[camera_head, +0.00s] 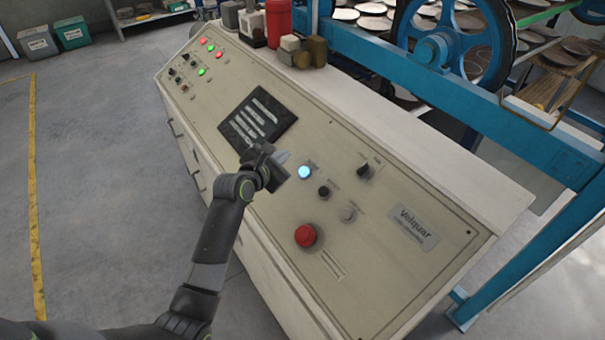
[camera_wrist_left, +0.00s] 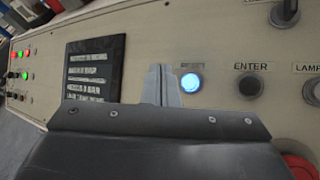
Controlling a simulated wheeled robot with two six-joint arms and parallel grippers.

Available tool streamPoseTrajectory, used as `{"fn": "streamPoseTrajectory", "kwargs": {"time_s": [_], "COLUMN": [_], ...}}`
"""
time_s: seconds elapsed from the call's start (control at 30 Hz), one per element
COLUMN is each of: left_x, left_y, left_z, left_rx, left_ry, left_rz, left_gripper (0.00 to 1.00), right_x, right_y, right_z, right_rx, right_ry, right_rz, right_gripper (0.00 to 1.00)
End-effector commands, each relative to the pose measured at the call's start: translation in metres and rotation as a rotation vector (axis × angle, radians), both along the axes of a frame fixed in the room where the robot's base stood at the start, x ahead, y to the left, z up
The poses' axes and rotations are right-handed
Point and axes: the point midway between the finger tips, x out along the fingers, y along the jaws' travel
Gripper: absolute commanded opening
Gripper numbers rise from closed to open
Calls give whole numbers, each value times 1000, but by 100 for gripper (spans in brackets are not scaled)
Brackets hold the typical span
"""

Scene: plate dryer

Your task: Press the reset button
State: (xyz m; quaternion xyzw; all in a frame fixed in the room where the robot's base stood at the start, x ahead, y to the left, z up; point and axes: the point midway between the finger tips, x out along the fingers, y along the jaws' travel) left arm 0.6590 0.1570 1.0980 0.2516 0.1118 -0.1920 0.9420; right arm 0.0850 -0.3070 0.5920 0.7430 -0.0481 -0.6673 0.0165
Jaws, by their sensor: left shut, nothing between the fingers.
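The reset button (camera_head: 305,172) is a lit blue-white round button on the sloping beige control panel (camera_head: 380,230). My right gripper is not in view.
A black ENTER button (camera_wrist_left: 249,85) sits right of reset. A red mushroom button (camera_head: 306,235), a black rotary knob (camera_head: 365,171) and a pale button (camera_head: 348,214) are nearby. Blue machinery (camera_head: 450,95) stands behind the panel.

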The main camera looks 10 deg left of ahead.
Motion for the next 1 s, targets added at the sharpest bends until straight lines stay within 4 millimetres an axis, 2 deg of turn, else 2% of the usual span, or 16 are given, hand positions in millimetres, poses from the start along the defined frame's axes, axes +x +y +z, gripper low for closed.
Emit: {"fn": "streamPoseTrajectory", "kwargs": {"time_s": [0.03, 0.47, 0.7, 1.0], "left_x": [2, 17, 25, 27], "left_y": [-2, -17, -25, -26], "left_z": [-11, -46, -61, -65], "left_rx": [0, 0, 0, 1], "left_ry": [-1, -1, 1, 0], "left_rz": [0, -1, 0, 0], "left_gripper": [0, 0, 0, 0], "right_x": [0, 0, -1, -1], "right_y": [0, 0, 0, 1], "right_z": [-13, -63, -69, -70], "right_rx": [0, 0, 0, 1], "right_ry": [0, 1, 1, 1], "right_rz": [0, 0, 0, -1], "right_gripper": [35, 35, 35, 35]}}
